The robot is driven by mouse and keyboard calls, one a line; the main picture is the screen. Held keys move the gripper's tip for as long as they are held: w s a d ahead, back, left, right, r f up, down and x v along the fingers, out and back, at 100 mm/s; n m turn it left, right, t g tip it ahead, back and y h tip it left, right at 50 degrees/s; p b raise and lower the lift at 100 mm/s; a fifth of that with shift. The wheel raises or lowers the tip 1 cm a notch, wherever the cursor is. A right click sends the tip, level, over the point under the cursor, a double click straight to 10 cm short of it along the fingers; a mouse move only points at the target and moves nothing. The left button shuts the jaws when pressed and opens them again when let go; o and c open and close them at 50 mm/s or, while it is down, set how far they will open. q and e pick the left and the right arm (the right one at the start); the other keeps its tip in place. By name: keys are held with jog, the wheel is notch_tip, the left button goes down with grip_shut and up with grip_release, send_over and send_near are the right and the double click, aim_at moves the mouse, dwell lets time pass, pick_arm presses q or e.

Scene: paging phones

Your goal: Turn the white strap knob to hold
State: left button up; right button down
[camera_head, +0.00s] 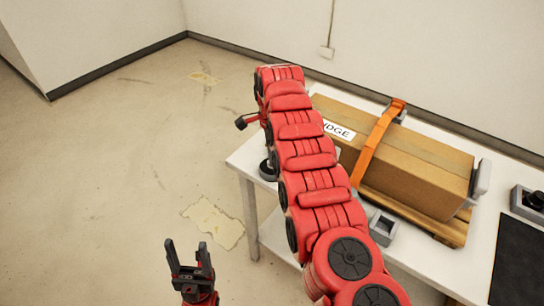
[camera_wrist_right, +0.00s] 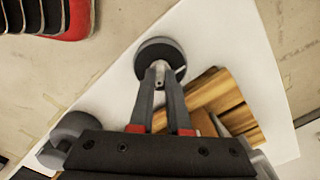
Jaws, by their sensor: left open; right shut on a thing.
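In the right wrist view, a round dark dial (camera_wrist_right: 153,47) sits on the white table with a pale knob part (camera_wrist_right: 180,74) at its middle. My right gripper (camera_wrist_right: 158,72) is shut on this white strap knob; its fingers cover most of it, and I cannot read its setting. In the head view, the round dial (camera_head: 267,171) shows partly at the table's left edge, and my right arm hides the right gripper. My left gripper (camera_head: 188,262) is open and empty over the floor, apart from the table.
A cardboard box (camera_head: 420,160) with an orange strap (camera_head: 372,147) rests on a wooden pallet (camera_head: 440,228) on the white table (camera_head: 425,262). A grey block (camera_head: 383,227) stands in front. A dark mat (camera_head: 518,262) and small device (camera_head: 527,201) lie right. Floor at left is clear.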

dwell(0.3)
jog(key=c, duration=0.9)
grip_release()
notch_tip(320, 180, up, 8)
jog(key=shift+d+f+p, duration=0.1)
jog(key=shift+d+p, duration=0.05)
jog(key=shift+p, duration=0.65)
notch_tip(320, 180, up, 10)
jog(key=p, duration=0.9)
jog(key=shift+f, duration=0.15)
jog(key=shift+f, duration=0.1)
